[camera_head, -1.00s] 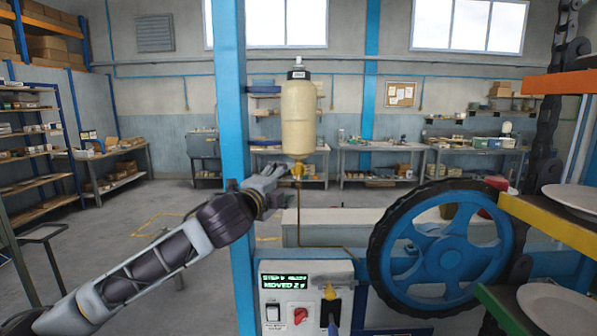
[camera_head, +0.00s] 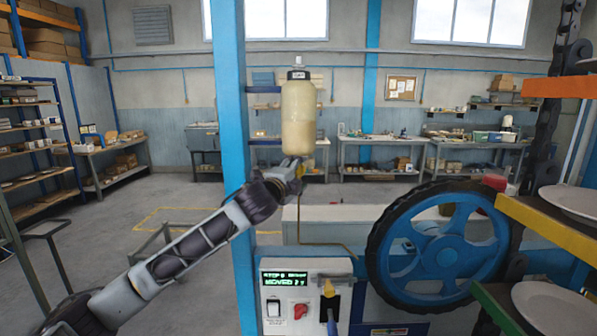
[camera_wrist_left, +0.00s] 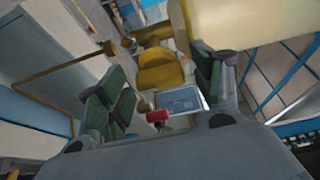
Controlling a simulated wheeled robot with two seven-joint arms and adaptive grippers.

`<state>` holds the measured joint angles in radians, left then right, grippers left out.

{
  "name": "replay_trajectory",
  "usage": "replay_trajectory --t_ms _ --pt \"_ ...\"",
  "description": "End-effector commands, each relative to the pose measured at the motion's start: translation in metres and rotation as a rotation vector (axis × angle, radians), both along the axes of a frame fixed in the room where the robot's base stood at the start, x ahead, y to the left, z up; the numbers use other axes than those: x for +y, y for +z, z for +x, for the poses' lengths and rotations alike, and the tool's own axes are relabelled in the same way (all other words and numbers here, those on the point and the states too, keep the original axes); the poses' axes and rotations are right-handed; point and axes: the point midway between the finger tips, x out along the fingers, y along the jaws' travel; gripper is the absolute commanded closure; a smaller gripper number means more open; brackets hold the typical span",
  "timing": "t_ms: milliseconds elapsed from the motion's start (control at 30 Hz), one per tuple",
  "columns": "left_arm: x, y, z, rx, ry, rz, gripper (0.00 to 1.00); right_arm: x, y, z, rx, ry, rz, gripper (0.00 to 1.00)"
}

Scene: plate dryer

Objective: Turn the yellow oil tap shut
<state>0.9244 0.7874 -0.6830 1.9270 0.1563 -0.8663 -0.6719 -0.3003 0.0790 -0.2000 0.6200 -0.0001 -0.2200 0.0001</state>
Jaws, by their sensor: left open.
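The yellow oil tap (camera_wrist_left: 163,72) sits under the cream oil bottle (camera_head: 299,117), which is fixed upright beside the blue post. In the head view the tap is mostly hidden behind my left gripper (camera_head: 295,168). In the left wrist view my left gripper (camera_wrist_left: 163,90) is open, with one green-padded finger on each side of the tap. The tap shows in the gap, a little beyond the fingertips, and I see no clear contact. The bottle (camera_wrist_left: 235,18) fills the upper right of that view. My right gripper does not show.
The blue post (camera_head: 231,130) stands just left of the bottle. A thin brown pipe (camera_head: 300,225) runs down below the tap. A control box (camera_head: 303,295) with a green display is below, and a large blue wheel (camera_head: 445,250) stands to the right, near plate racks (camera_head: 550,228).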

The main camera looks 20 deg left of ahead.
Motion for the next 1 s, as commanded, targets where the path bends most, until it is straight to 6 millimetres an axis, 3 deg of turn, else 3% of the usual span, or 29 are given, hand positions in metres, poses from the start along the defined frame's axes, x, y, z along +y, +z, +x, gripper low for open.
replay_trajectory --t_ms 533,900,1000 --pt "-0.0013 -0.0006 0.0099 0.001 0.0 0.0 0.34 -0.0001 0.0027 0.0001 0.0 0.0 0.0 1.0" --pt "-0.0012 -0.0007 0.0098 0.001 0.0 0.0 0.8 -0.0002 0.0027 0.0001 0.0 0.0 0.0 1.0" --pt "-0.0013 -0.0009 0.0098 0.001 0.0 -0.001 0.8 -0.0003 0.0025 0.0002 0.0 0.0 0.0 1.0"
